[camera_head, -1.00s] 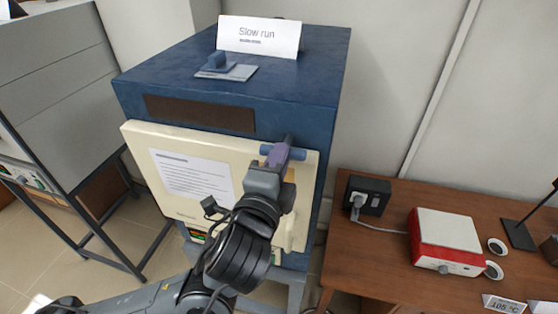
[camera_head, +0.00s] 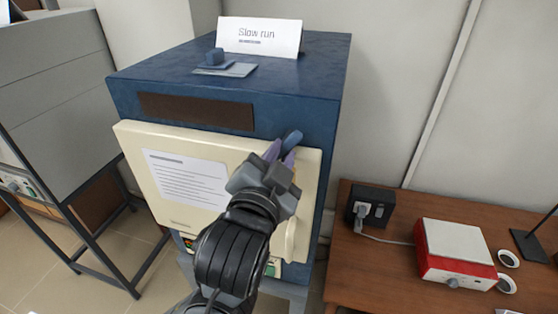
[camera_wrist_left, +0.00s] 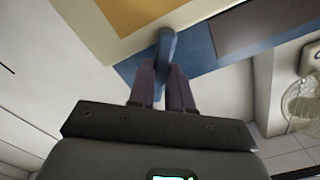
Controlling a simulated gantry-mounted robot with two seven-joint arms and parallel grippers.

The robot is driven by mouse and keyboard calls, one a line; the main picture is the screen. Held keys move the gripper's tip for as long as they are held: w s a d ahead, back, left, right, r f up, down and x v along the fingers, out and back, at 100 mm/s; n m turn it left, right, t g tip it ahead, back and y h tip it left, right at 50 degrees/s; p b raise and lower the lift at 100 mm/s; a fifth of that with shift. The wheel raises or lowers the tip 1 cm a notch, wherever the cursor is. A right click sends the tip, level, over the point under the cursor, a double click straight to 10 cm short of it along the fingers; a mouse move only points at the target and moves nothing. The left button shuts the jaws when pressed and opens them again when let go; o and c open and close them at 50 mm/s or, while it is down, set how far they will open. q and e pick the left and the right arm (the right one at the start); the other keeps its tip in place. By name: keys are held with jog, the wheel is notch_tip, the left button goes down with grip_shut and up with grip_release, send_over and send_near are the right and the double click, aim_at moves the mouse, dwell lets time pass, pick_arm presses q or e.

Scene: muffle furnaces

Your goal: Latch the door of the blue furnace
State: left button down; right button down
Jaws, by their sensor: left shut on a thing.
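The blue furnace (camera_head: 310,95) has a cream door (camera_head: 140,160) lying across its front; I cannot tell whether it is fully flush. A blue latch handle (camera_head: 292,138) is at the door's upper right and now looks tilted. My left gripper (camera_head: 281,153) has its purple fingers shut on this handle and partly hides it. In the left wrist view the handle (camera_wrist_left: 166,50) stands between the two fingers (camera_wrist_left: 163,80). My right gripper is not in view.
A "Slow run" card (camera_head: 260,36) and a small blue block (camera_head: 215,57) on a plate are on the furnace top. A grey cabinet (camera_head: 55,80) stands at left. At right, a wooden table (camera_head: 385,280) carries a socket box (camera_head: 370,204) and a red-and-white device (camera_head: 455,250).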

pick_arm(q)
jog(key=shift+n, duration=1)
jog(key=shift+r+n+p, duration=0.1)
jog(key=shift+n+p, duration=0.2)
jog(key=shift+n, duration=0.6)
jog(key=shift+n+p, duration=0.85)
jog(key=shift+n, duration=0.95)
jog(key=c, duration=1)
grip_release()
jog(key=shift+c, duration=0.2)
jog(key=shift+s, duration=0.1)
jog(key=shift+s+a, duration=0.1)
jog(key=shift+s, duration=0.3)
jog(key=p+v, duration=0.5)
jog(key=v, duration=0.5)
